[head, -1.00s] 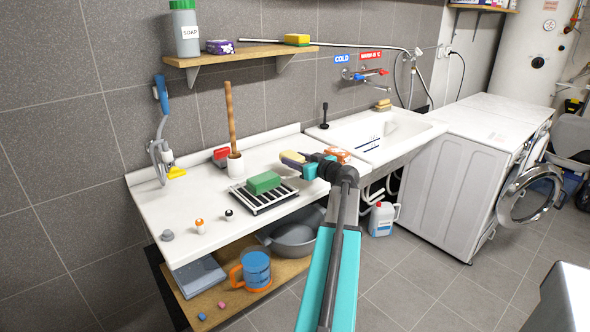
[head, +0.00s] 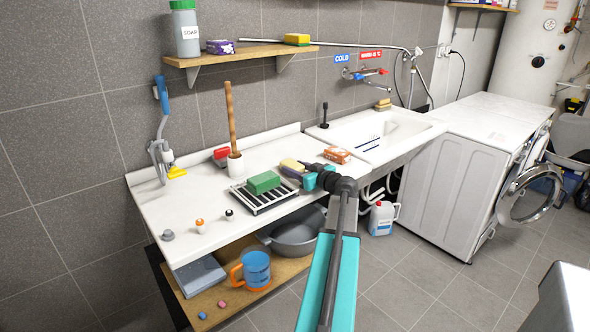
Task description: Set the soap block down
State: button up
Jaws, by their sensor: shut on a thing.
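A pale yellow block (head: 291,164), which looks like the soap block, is held at the end of my arm over the white counter. My gripper (head: 294,171) is shut on it, and the fingers and wrist hide part of it. The block is just behind the right end of a black-and-white slatted rack (head: 268,201). I cannot tell whether its underside touches the counter (head: 190,217). A green block (head: 263,182) lies on the rack, left of my gripper.
An orange-and-white packet (head: 337,155) lies right of my gripper, near the sink (head: 412,131). A white holder with a wooden handle (head: 231,120) and a red item (head: 221,154) stand behind the rack. The left counter is mostly clear.

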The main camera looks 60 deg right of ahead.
jog(key=shift+f+b, duration=0.15)
jog(key=shift+b, duration=0.15)
jog(key=o, duration=1.2)
jog(key=shift+r+p, duration=0.2)
jog(key=shift+p, duration=0.15)
jog(key=b+v, duration=0.2)
jog(key=v, duration=0.9)
jog(key=shift+s+f, duration=0.1)
jog(key=shift+s+a, duration=0.15)
jog(key=shift+s, duration=0.25)
jog(key=shift+o, duration=0.3)
